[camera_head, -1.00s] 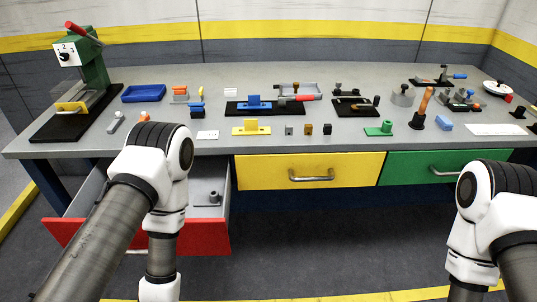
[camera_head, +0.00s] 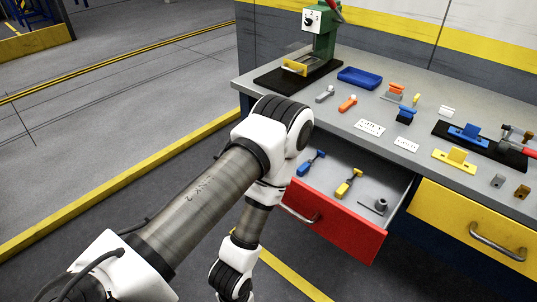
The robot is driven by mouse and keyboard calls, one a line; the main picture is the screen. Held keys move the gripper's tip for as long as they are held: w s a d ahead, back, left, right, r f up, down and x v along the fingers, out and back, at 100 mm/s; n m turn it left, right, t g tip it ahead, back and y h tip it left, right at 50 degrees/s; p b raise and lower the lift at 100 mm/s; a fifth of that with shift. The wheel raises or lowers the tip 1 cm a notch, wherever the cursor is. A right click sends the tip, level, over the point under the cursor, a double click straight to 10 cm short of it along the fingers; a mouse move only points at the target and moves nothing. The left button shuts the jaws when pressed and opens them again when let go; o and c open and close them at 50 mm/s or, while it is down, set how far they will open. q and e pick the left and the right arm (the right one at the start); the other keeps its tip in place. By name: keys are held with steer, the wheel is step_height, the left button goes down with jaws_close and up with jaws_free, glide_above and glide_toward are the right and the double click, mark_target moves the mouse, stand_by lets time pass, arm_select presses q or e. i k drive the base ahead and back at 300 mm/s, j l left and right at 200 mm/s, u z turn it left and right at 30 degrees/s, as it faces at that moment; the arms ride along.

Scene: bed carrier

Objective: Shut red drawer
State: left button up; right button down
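The red drawer (camera_head: 345,232) is pulled out from under the left end of the workbench. Its grey tray holds a blue-handled tool (camera_head: 312,162), a yellow-handled tool (camera_head: 348,184) and a small grey part (camera_head: 379,205). The drawer's metal handle (camera_head: 298,213) shows on its front, partly hidden by my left arm. My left arm comes in from the left and bends down in front of the drawer. The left gripper's fingers are below the picture's bottom edge. My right arm and gripper are out of view.
The yellow drawer (camera_head: 470,228) beside it is shut. The grey bench top (camera_head: 345,140) carries a green press (camera_head: 322,40), a blue tray (camera_head: 360,78) and several small parts. The floor left of the bench is clear, with yellow lines.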

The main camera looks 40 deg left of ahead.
mark_target(310, 199)
steer(key=u, duration=0.85)
steer(key=j+z, duration=0.35)
steer(key=k+l, duration=0.05)
